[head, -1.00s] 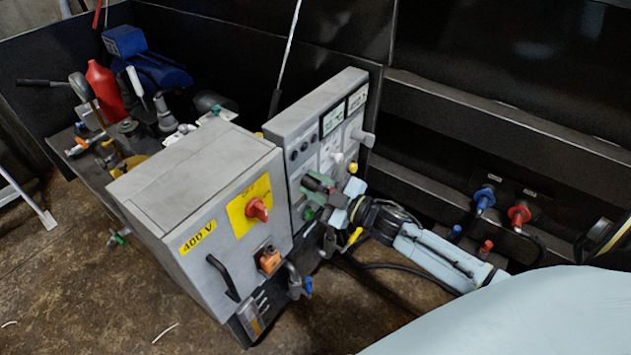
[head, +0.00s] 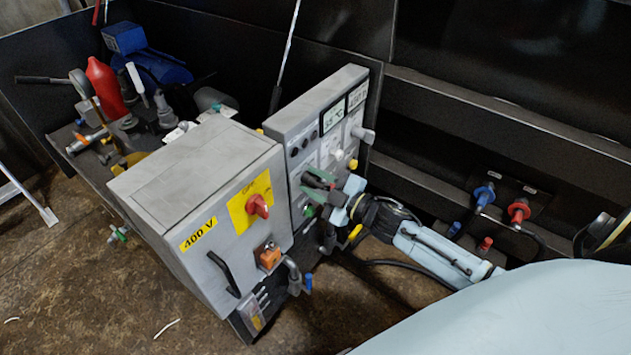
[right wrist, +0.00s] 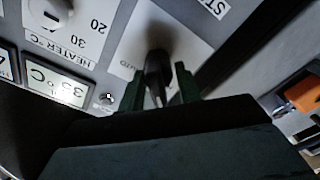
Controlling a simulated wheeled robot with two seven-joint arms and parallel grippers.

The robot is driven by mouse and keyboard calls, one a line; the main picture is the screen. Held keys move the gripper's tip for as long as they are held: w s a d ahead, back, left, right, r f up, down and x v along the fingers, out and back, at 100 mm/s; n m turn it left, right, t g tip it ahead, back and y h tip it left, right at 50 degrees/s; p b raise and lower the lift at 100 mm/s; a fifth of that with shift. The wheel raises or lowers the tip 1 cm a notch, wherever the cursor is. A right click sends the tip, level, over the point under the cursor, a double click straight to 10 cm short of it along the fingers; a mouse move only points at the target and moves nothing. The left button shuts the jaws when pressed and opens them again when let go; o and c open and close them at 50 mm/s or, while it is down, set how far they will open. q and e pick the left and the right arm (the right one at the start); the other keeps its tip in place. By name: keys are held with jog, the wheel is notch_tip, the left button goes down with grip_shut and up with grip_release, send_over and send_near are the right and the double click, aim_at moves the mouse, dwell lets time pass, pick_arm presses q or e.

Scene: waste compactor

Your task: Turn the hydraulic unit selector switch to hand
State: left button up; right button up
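The selector switch (right wrist: 157,62) is a dark knob on a white label plate in the right wrist view. The plate's lettering is upside down there; part of it seems to read AUTO. My right gripper (right wrist: 159,88) has one dark green finger on each side of the knob, with a visible gap, so it looks open around it. In the head view my right gripper (head: 319,186) is at the lower front of the grey control panel (head: 357,98), and hides the switch. My left gripper is not in view.
A grey 400 V cabinet (head: 197,172) with a red rotary switch (head: 258,206) stands left of the panel. A heater dial (right wrist: 48,10) and a temperature display (right wrist: 55,85) are beside the switch. Blue (head: 484,195) and red (head: 519,211) couplings are at right.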

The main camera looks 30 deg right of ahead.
jog(key=shift+s, duration=0.1)
